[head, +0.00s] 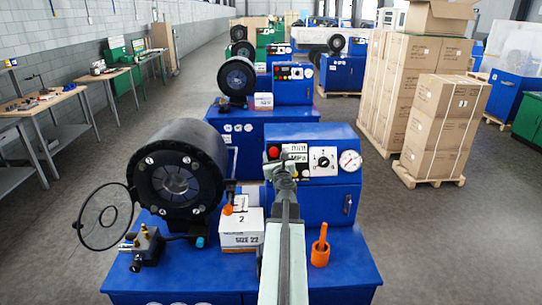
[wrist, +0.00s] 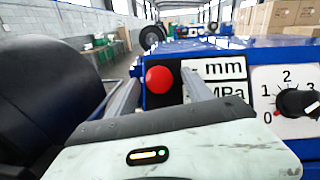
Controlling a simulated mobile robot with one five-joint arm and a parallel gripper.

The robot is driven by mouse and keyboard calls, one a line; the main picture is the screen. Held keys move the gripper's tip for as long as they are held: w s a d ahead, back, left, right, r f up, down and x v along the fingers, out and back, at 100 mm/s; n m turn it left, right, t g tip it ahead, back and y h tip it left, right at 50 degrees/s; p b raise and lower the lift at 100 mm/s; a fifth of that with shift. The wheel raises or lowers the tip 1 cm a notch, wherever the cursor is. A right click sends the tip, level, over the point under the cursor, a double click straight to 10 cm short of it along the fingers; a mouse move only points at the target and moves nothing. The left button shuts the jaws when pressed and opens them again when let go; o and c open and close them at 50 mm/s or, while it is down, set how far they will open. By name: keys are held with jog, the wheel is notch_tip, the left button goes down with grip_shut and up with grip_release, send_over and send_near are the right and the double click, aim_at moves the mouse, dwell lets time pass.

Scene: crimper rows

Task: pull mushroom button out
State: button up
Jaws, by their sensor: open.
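The red mushroom button (wrist: 160,79) sits on the front of the blue control box (head: 326,191), left of the mm and MPa display labels. In the head view the button (head: 273,152) is small, just above my gripper (head: 282,172). In the wrist view my gripper (wrist: 162,92) is open, with one finger on each side of the button. The fingers look apart from the button's sides, but I cannot tell how far they reach along its depth. Nothing is held.
A black selector knob (wrist: 297,102) and a pressure gauge (head: 350,161) are right of the button. The large black crimper head (head: 176,178) stands close on the left. A white box (head: 240,231) and an orange holder (head: 320,250) stand on the blue bench (head: 350,285).

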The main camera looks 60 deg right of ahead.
grip_shut()
jog(key=shift+s+a+r+p, duration=0.2)
jog(key=shift+a+r+p, duration=0.15)
jog(key=shift+a+p, duration=0.1)
jog(key=shift+f, duration=0.1)
grip_release()
